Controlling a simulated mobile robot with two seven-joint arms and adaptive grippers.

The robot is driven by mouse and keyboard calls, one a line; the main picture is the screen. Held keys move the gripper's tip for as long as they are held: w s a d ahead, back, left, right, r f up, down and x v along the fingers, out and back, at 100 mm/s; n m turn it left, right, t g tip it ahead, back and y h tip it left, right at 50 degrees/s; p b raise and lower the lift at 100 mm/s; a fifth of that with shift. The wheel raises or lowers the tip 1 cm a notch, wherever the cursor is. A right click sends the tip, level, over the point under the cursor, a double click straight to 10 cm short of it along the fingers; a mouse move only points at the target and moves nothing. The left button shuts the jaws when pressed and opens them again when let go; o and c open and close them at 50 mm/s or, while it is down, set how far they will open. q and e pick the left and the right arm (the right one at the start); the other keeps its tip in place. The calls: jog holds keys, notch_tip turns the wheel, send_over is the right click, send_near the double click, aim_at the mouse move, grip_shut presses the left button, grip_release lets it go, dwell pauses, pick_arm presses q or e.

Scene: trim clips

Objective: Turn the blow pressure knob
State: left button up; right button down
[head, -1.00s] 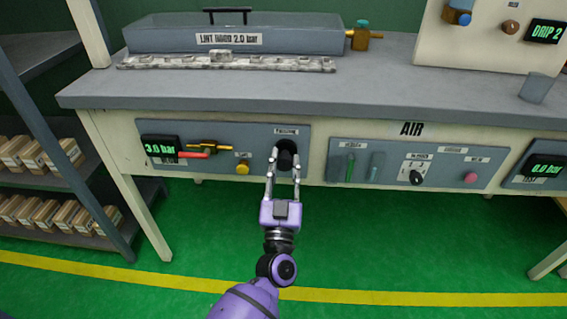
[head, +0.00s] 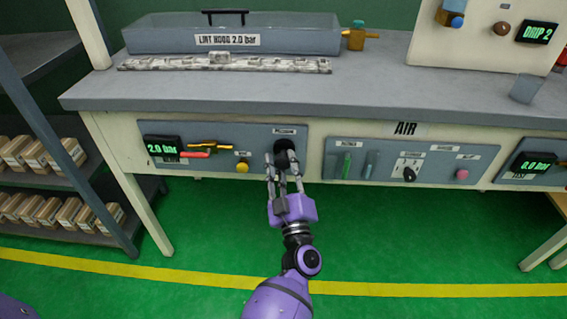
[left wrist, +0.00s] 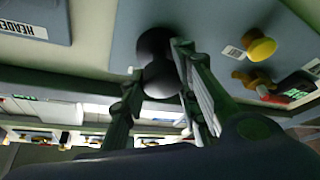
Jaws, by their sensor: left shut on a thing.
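The black pressure knob (head: 284,147) sits on the grey front panel (head: 208,139) under the bench top. My left gripper (head: 284,161) is shut on the knob, its fingers on either side and its wrist rolled. In the left wrist view the round dark knob (left wrist: 160,78) lies between the fingers. The green display (head: 162,147) at the panel's left reads 2.0 bar. The bench-top hood (head: 229,40) carries a label that reads 2.0 bar. My right gripper is not in view.
A yellow button (head: 243,166) and a brass valve with a red handle (head: 199,153) are left of the knob. The AIR panel (head: 388,164) with a black selector (head: 409,174) and pink button (head: 462,174) is to the right. The green floor below is clear.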

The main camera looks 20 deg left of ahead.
pick_arm(q)
jog(key=shift+w+d, duration=0.1)
jog(key=shift+d, duration=0.3)
jog(key=o, duration=1)
jog(key=shift+d+r, duration=0.1)
jog(key=shift+a, duration=0.25)
jog(key=v, duration=1.2)
